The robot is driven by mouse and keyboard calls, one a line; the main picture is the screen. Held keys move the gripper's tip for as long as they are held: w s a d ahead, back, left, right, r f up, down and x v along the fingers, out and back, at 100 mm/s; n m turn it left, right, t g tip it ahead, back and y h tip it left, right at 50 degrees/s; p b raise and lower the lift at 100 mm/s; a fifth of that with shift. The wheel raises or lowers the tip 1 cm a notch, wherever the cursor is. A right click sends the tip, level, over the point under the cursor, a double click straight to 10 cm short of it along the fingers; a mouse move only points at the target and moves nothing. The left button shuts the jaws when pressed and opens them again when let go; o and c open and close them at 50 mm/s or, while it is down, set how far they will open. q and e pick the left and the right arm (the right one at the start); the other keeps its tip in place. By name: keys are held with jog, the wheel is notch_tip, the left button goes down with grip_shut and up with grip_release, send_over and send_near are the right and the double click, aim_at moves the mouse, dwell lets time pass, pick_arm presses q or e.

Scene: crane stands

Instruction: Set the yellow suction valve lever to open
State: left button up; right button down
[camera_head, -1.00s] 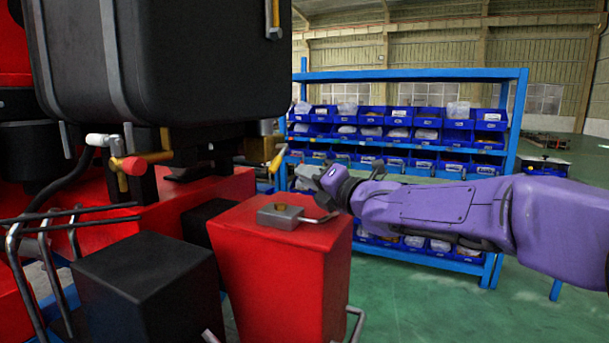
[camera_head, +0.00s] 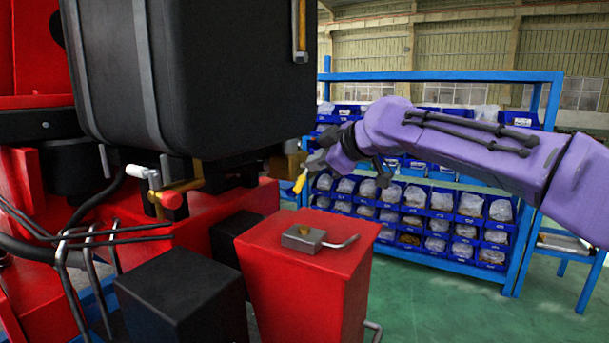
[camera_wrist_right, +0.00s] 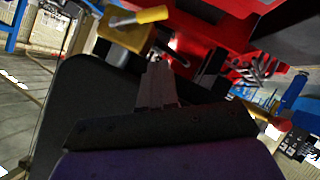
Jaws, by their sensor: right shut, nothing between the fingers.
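The yellow suction valve lever (camera_head: 299,184) hangs down at a slant below the right end of the big black tank. It also shows at the top of the right wrist view (camera_wrist_right: 152,15), beside its brass valve body (camera_wrist_right: 125,34). My right gripper (camera_head: 315,160) is close to the lever, just above and to its right in the head view. In the right wrist view its fingers (camera_wrist_right: 158,70) are pressed together and empty, with the lever apart from them, beyond and slightly left of the tips. My left gripper is out of view.
The black tank (camera_head: 200,80) is just left of the gripper. A red box (camera_head: 305,265) with a grey latch and bent handle (camera_head: 303,238) stands below.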

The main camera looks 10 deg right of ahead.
aim_at(303, 177)
jog(key=w+a+f+p, duration=0.2)
jog(key=w+f, duration=0.3)
jog(key=w, duration=0.1)
jog(key=shift+w+f, duration=0.25)
jog(key=shift+f, duration=0.15)
jog(key=shift+f+b, duration=0.3)
jog(key=shift+b, duration=0.1)
jog(key=shift+n+t, duration=0.3)
